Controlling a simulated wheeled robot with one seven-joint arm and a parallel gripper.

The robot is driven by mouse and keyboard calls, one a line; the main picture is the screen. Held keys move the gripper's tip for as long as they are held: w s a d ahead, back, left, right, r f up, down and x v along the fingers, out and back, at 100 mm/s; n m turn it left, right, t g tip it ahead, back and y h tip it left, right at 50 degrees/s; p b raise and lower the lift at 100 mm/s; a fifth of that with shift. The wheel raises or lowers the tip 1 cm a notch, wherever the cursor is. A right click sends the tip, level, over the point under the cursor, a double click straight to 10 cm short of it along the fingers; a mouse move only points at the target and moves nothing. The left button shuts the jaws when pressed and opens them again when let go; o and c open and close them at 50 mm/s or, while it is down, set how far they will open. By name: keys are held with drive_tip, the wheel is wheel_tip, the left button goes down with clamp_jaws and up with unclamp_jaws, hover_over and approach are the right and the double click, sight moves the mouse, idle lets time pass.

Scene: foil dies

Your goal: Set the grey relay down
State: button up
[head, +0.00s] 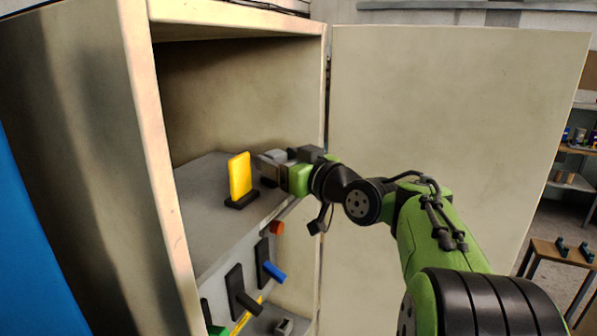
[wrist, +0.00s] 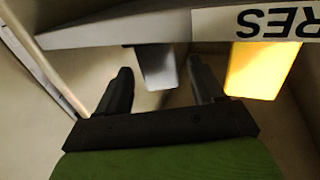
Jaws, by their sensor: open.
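The grey relay (head: 265,165) is upright on the cabinet shelf (head: 205,190), at the right of the yellow relay (head: 240,176). A dark base shows under it, but the contact is partly hidden. My gripper (head: 283,162) is level with it, reaching in from the right. In the wrist view, which looks upside down, my gripper (wrist: 161,70) is open. The grey relay (wrist: 157,68) shows between its two dark fingers, with gaps at both sides. The yellow relay (wrist: 262,70) is just outside the right finger.
The cabinet's left wall (head: 160,150) and open door (head: 450,120) flank the shelf. Below the shelf are blue (head: 274,271), red (head: 277,228) and black handles (head: 242,300). A label (wrist: 265,22) runs along the shelf front. A small wooden table (head: 565,257) stands at right.

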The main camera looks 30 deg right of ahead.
drive_tip(key=s+d+b, duration=0.1)
drive_tip(key=s, duration=0.7)
drive_tip(key=shift+s+d, duration=0.3)
drive_tip(key=shift+f, duration=0.1)
